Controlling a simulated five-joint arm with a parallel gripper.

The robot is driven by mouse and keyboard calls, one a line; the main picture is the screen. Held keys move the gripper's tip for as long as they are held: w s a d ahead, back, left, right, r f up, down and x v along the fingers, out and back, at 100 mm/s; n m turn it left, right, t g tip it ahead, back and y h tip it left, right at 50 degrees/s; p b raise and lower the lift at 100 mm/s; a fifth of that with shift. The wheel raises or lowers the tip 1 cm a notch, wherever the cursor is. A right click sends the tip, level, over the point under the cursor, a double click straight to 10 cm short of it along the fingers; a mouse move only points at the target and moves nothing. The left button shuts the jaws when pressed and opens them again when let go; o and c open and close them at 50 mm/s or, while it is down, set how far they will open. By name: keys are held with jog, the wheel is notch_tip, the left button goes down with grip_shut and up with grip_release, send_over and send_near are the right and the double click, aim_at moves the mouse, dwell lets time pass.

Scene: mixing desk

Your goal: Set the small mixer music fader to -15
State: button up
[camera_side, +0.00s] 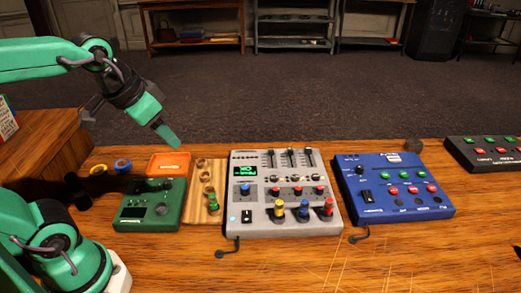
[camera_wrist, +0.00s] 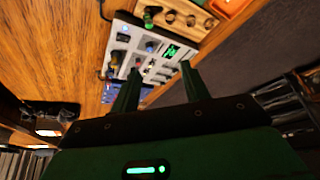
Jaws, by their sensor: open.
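The grey mixer (camera_side: 262,215) lies in the middle of the desk, with three faders (camera_side: 290,157) along its far edge and a small green-lit screen. The fader labels are too small to read, so I cannot tell which is the music fader or its value. My gripper (camera_side: 167,134) hangs in the air left of the grey mixer, above and beyond the green box, touching nothing. In the wrist view my gripper (camera_wrist: 159,82) has its two fingers apart and empty, with the grey mixer (camera_wrist: 123,32) beyond them, partly hidden by the fingers.
A green box (camera_side: 138,212), an orange tray (camera_side: 168,164) and a wooden strip with round holders (camera_side: 198,217) sit left of the mixer. A blue pedal unit (camera_side: 375,169) stands to its right, a black unit (camera_side: 484,152) farther right. Cables hang in front. Bare desk lies in front.

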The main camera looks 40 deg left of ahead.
jog(key=w+r+m+g, duration=0.2)
jog(key=w, duration=0.9)
jog(key=m+g, duration=0.3)
jog(key=m, duration=0.3)
send_over(271, 149)
notch_tip(271, 149, down, 16)
jog(key=shift+s+r, duration=0.1)
jog(key=shift+w+f, duration=0.2)
jog(key=shift+f, duration=0.15)
jog(key=shift+f, duration=0.15)
jog(key=shift+f, duration=3.75)
